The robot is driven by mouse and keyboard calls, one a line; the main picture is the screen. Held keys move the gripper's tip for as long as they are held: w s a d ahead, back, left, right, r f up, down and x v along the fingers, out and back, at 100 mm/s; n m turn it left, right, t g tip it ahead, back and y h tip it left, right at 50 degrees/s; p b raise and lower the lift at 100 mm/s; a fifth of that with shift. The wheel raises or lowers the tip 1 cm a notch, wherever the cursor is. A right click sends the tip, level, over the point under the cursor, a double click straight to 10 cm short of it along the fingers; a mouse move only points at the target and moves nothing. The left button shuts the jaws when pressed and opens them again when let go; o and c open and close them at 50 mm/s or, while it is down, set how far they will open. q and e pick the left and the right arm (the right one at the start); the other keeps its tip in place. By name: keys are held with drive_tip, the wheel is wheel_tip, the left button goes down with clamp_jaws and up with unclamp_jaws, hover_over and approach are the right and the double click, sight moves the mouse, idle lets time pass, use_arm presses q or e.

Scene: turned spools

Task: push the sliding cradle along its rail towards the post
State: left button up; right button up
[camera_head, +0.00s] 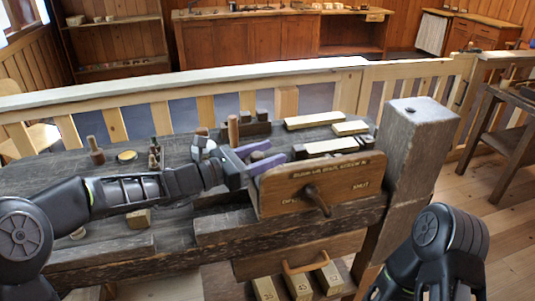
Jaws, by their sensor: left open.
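The grey, worn wooden post (415,150) stands upright at the right end of the dark workbench. A wooden box-like part with a lettered front board (330,185) and a dark handle sits left of the post; it looks like the sliding cradle. Its right end appears close to the post, but I cannot tell whether they touch. The rail under it is not clearly visible. My left gripper (267,154) is at the cradle's left end, its purple fingers apart; I cannot tell if they touch it. My right arm shows at lower right, its gripper out of view.
The workbench (120,232) holds a peg on a base (95,150), a small round tin (127,156) and pale wooden bars (318,120) behind the board. A drawer (300,257) with blocks is below. A railing (190,85) runs behind the bench.

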use_arm(q)
drive_tip(key=v, duration=0.8)
drive_tip(key=shift+b, duration=0.35)
